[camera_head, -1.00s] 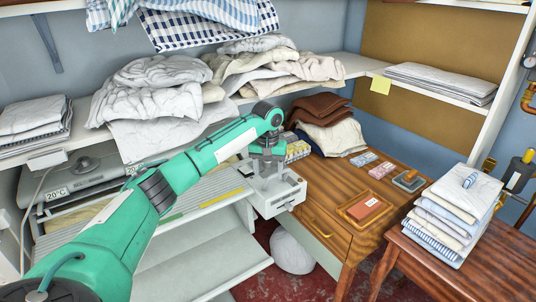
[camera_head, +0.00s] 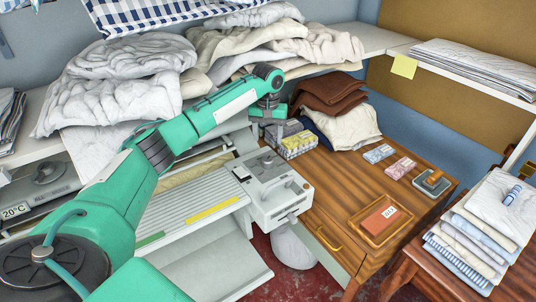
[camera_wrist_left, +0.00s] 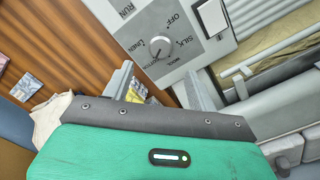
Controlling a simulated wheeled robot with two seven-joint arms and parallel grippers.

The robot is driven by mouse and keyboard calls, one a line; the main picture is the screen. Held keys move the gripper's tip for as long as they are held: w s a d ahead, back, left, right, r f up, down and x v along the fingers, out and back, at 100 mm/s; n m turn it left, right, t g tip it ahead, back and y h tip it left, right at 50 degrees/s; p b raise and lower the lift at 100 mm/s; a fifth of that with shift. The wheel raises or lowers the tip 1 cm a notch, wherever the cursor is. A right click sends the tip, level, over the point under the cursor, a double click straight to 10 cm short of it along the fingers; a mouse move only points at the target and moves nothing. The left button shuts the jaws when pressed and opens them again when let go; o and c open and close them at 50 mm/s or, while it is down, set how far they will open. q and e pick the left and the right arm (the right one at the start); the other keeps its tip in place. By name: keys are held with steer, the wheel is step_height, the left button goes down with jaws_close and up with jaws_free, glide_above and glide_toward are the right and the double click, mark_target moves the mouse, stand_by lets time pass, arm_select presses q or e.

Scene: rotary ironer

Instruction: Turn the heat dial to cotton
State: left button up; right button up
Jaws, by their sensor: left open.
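The heat dial (camera_wrist_left: 160,46) is a small round knob on the grey panel of the ironer's control box (camera_head: 272,190). In the left wrist view, printed words including OFF, SILK, WOOL and LINEN ring it; its exact setting is hard to read. My left gripper (camera_head: 272,122) is over the far end of the control box in the head view. In the left wrist view its fingers (camera_wrist_left: 160,84) are apart, below the dial in the picture, with nothing seen between them but the background. The gripper appears clear of the dial. My right gripper is not in view.
A white switch (camera_wrist_left: 212,18) sits beside the dial. A yellow-patterned box (camera_head: 298,144) and folded brown cloths (camera_head: 328,92) stand close to the gripper. A wooden cabinet (camera_head: 335,190) adjoins the control box. Heaped linen (camera_head: 115,80) lies on the shelf behind my arm.

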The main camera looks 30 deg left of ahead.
mark_target(268, 159)
arm_select(q)
step_height(268, 159, down, 4)
steer(key=shift+r+p, duration=0.25)
steer(key=shift+p, duration=0.1)
step_height(268, 159, down, 6)
steer(key=shift+r+p, duration=0.25)
steer(key=shift+p, duration=0.2)
steer(key=shift+f, duration=0.5)
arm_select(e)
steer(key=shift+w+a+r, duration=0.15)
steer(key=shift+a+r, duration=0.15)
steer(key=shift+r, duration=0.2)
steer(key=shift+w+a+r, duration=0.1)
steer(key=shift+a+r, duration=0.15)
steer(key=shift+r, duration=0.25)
arm_select(q)
steer(key=c, duration=1)
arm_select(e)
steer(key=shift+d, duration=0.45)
